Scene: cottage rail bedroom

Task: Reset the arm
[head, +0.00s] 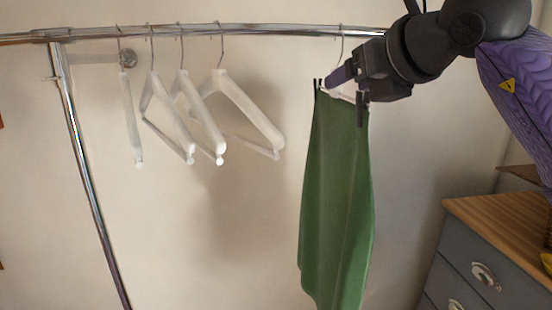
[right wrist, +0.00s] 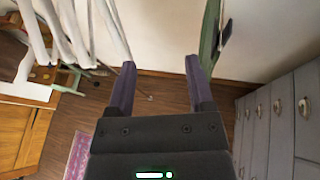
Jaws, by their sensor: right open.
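My right gripper (head: 328,84) is at the top of the green garment in the head view, just below the rail. In the right wrist view its two fingers (right wrist: 160,72) stand apart with nothing between them. The green garment (head: 338,200) hangs from a clip hanger (head: 341,42) on the chrome rail (head: 270,29). Part of the hanger is hidden behind the gripper. In the right wrist view the green garment (right wrist: 208,38) lies beside the right finger, outside the jaws; I cannot tell if they touch. My left gripper is out of view.
Several empty white hangers (head: 245,108) hang on the rail to the left. A grey dresser with a wooden top (head: 490,222) stands at the lower right. The right wrist view shows wooden floor and a pink rug (right wrist: 78,155). Bare wall lies behind the rail.

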